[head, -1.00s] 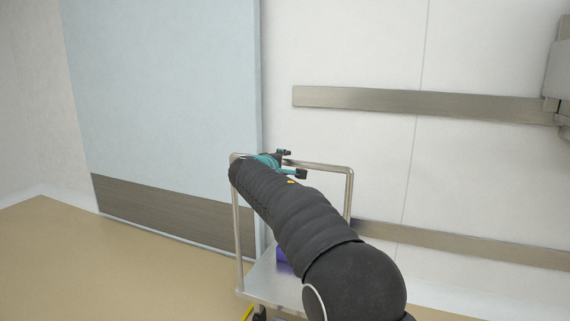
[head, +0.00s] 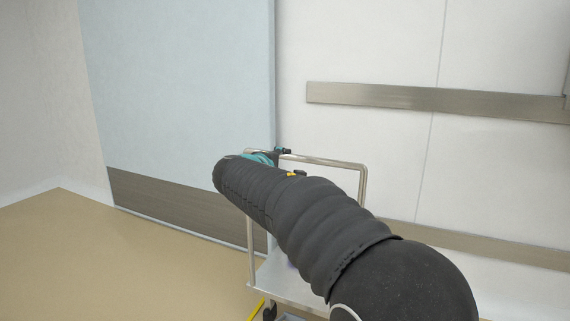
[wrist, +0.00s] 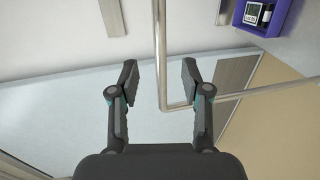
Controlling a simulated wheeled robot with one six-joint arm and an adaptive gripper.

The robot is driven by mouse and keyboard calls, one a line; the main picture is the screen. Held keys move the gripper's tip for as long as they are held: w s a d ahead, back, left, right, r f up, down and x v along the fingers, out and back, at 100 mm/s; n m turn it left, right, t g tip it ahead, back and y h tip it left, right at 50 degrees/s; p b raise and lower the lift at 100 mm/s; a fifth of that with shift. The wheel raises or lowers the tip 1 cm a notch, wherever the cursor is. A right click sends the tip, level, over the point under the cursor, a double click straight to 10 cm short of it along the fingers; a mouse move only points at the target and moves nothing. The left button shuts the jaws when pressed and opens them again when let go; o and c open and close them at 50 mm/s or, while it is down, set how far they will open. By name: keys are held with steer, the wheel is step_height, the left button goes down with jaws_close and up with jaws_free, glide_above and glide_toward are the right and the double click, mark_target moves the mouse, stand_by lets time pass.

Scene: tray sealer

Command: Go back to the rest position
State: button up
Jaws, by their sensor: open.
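My gripper (wrist: 160,77) is open and empty in the wrist view, its two fingers wide apart. A metal rail of the cart shows between and beyond the fingers; I cannot tell how far off it is. In the head view my gripper (head: 283,152) is small and partly hidden behind my dark-sleeved arm, near the top of the cart's handle. The cart (head: 362,190) is a metal trolley with an upright frame and a lower shelf, partly covered by my arm.
A purple bin (wrist: 268,14) holding small items sits on the cart in the wrist view. Behind the cart stands a white wall with metal rails (head: 430,99). A pale blue panel (head: 180,90) is at the left. The tan floor (head: 120,265) at the left is clear.

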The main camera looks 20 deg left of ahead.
step_height(320, 180, down, 9)
steer(key=s+d+g, duration=0.1)
steer(key=s+g, duration=0.2)
steer(key=s+d+f+m+g, duration=0.35)
steer(key=s+d+f, duration=0.3)
steer(key=d, duration=0.25)
steer(key=s+d+f+m+g, duration=0.1)
steer(key=s+d+m, duration=0.6)
steer(key=s+d, duration=0.7)
steer(key=s+d+f+m+g+y, duration=0.1)
steer(key=s+d+m, duration=0.5)
steer(key=s+d, duration=0.8)
steer(key=d+g, duration=0.1)
steer(key=d, duration=0.5)
steer(key=shift+f+m+g, duration=0.2)
steer(key=shift+m+g, duration=0.15)
steer(key=shift+c, duration=0.2)
